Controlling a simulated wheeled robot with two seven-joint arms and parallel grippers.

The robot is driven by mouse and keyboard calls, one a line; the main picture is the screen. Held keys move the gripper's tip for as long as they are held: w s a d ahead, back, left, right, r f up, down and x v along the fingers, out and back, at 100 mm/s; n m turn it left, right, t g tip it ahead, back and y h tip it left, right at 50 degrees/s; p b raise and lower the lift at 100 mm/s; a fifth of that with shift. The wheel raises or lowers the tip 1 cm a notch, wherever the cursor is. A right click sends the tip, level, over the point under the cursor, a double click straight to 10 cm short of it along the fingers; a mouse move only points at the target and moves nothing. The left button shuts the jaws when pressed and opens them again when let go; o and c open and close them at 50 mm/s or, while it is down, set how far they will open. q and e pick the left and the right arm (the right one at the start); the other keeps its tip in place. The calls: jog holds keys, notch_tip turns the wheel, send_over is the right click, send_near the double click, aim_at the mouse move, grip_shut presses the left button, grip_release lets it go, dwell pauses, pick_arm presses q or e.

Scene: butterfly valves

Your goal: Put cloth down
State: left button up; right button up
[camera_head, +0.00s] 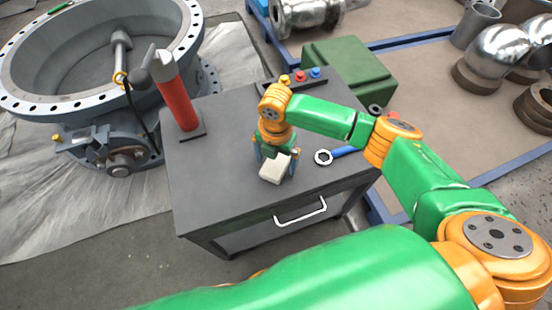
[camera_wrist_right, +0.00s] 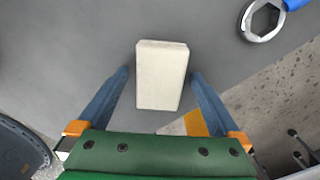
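The cloth (camera_head: 275,167) is an off-white folded block at the front middle of the grey cabinet top (camera_head: 225,165). It appears to lie on that top. It also shows in the right wrist view (camera_wrist_right: 161,75), between the tips of the blue-grey fingers. My right gripper (camera_head: 276,168) points down over the cloth. Its fingers stand apart in the right wrist view (camera_wrist_right: 159,75), one on each side, with a narrow gap at both sides of the cloth. It looks open. My left gripper is not in view.
A red cylinder with a grey top (camera_head: 175,95) stands at the cabinet's back left. A blue-handled ring wrench (camera_head: 324,157) lies right of the cloth. Colored knobs (camera_head: 300,76) line the back edge beside a green box (camera_head: 350,70). A large butterfly valve (camera_head: 95,60) stands left.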

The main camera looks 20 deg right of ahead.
aim_at(276, 163)
notch_tip(276, 163, up, 12)
jog(key=p, duration=0.1)
jog(key=shift+r, duration=0.2)
dwell(0.4)
